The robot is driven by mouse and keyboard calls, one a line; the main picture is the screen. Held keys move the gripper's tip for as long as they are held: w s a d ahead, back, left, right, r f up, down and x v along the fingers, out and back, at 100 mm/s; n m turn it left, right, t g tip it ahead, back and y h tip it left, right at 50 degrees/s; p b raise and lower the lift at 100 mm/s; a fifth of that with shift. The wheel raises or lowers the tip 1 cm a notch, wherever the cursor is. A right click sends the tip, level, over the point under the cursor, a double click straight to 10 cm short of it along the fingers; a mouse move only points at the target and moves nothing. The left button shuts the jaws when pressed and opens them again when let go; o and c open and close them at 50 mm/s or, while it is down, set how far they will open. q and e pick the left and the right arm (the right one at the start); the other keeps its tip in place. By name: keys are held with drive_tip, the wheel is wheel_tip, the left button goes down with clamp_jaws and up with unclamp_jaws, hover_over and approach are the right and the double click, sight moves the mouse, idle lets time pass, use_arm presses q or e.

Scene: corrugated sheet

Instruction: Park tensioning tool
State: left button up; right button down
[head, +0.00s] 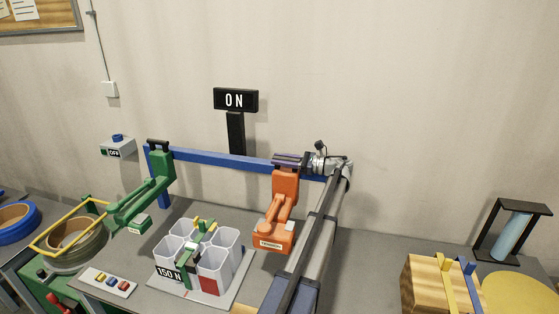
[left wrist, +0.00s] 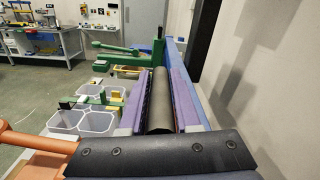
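An orange strapping-type tool (head: 284,195) with a lever and a labelled base hangs upright at the right part of the blue rail (head: 225,158). My left gripper (head: 290,159) is at its top. In the left wrist view its two purple-padded fingers lie on both sides of a dark round handle (left wrist: 163,100), which fills the gap between them. Part of the orange tool (left wrist: 30,140) shows at lower left. A green tool (head: 160,178) with a black top handle is at the rail's left end. My right gripper is not in view.
White cups (head: 215,264) with a green piece and a "150 N" label stand on the grey bench. A wooden block (head: 428,285) and a black stand (head: 512,228) are at the right.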

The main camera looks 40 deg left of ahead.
use_arm(q)
drive_tip(key=o, duration=0.3)
drive_tip(key=shift+w+d, duration=0.15)
drive_tip(key=shift+d, duration=0.1)
drive_tip(key=shift+o, duration=0.5)
drive_tip(key=shift+a, duration=0.2)
drive_tip(key=v, duration=0.7)
drive_tip(key=shift+d, duration=0.4)
drive_tip(key=shift+w, duration=0.1)
